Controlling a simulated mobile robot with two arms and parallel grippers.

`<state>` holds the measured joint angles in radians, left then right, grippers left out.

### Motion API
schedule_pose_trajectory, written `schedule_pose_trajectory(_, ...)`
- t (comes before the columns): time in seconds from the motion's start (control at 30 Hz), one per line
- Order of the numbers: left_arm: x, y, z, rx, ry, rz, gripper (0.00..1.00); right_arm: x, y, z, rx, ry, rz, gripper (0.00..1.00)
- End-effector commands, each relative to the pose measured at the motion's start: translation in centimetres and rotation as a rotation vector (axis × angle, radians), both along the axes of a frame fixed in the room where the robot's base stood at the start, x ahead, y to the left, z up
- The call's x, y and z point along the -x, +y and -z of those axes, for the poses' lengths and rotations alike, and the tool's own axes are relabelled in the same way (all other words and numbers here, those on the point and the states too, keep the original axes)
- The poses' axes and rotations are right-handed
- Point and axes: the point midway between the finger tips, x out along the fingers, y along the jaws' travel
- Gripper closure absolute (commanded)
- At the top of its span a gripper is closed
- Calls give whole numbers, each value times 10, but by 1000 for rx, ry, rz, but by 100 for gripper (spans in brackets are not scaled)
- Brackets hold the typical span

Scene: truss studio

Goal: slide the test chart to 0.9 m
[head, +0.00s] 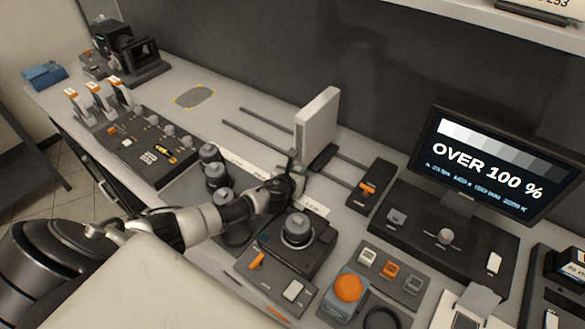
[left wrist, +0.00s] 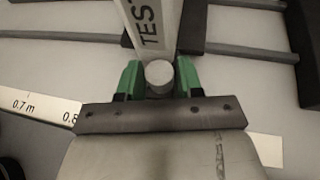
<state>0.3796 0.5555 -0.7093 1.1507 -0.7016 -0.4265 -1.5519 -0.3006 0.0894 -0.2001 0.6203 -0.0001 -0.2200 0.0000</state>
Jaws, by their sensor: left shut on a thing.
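The test chart (head: 318,124) is a pale upright panel standing on a carriage across two dark rails in the middle of the bench. Its edge shows the letters "TEST" in the left wrist view (left wrist: 150,22). My left gripper (head: 293,168) is at the chart's near side. In the left wrist view, its green fingers (left wrist: 159,80) are shut on a round grey knob (left wrist: 159,73) at the chart's foot. A white distance scale (left wrist: 38,105) reads "0.7 m" and a partly hidden "0.8" left of the gripper. My right gripper is not in view.
A monitor (head: 492,160) at right reads "OVER 100 %". An orange-switch box (head: 371,187) stands by the rails' right end. A black knob unit (head: 297,232) and an orange button (head: 348,288) are in front. Rails (head: 262,134) left of the chart are clear.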

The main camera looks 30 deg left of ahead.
Motion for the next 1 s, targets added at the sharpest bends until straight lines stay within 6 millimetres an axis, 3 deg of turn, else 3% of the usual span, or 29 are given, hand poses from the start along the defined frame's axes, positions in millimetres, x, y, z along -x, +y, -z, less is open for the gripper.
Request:
schedule_pose_trajectory(0.07, 0, 2, 0, 2, -1, -7, 100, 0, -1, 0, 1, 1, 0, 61)
schedule_pose_trajectory(0.1, 0, 2, 0, 1, -1, -7, 59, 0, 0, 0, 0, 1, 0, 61)
schedule_pose_trajectory(0.2, 0, 2, 0, 1, -1, -7, 45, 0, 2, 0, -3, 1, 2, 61)
schedule_pose_trajectory(0.63, 9, 1, -5, -2, -1, -4, 45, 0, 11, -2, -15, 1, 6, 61)
schedule_pose_trajectory(1.0, 66, -8, -27, -2, 0, -4, 45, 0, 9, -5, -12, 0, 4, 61)
